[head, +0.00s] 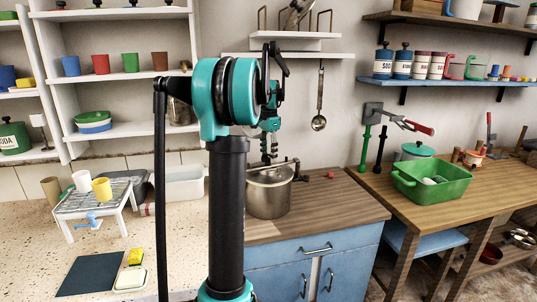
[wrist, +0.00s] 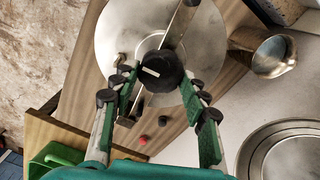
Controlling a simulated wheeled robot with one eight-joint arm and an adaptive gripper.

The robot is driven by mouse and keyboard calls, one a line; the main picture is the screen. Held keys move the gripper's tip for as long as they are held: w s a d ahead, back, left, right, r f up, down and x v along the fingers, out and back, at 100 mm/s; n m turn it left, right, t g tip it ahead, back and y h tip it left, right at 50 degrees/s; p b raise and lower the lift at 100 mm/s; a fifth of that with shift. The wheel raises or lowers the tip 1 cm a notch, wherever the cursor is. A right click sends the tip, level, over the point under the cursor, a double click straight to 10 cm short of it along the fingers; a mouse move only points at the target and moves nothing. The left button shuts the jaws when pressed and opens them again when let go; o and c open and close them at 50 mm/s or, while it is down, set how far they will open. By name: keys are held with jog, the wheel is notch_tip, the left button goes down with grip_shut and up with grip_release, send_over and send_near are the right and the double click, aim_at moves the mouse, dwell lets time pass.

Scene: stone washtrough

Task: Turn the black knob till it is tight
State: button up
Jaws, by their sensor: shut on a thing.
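The black knob (wrist: 160,72) with a pale line on its top shows in the wrist view, over a metal bar (wrist: 182,22) that crosses the round steel lid (wrist: 118,38). My gripper (wrist: 159,88) has its green fingers on either side of the knob and is shut on it. In the head view my gripper (head: 269,150) points down over the steel pot (head: 269,198), which stands on the wooden counter. The knob is too small and covered to make out there. The pale line lies slightly tilted in the wrist view.
Two small things, red (wrist: 143,139) and dark (wrist: 162,120), lie on the counter near the pot. A small metal pan (wrist: 272,55) is at the right in the wrist view. A green tub (head: 432,185) stands on the right bench. Shelves (head: 290,56) hang above the pot.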

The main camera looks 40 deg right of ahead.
aim_at(269, 156)
jog(key=m, duration=0.4)
jog(key=shift+s+m, duration=0.1)
jog(key=shift+m, duration=0.2)
jog(key=m, duration=0.4)
jog(key=shift+a+m, duration=0.1)
jog(key=shift+m, duration=0.2)
jog(key=m, duration=0.4)
jog(key=shift+s, duration=0.1)
jog(key=shift+a+m, duration=0.15)
jog(key=shift+m, duration=1.85)
jog(key=o, duration=1.2)
jog(key=shift+c, duration=0.2)
jog(key=shift+r, duration=0.1)
notch_tip(269, 156, up, 12)
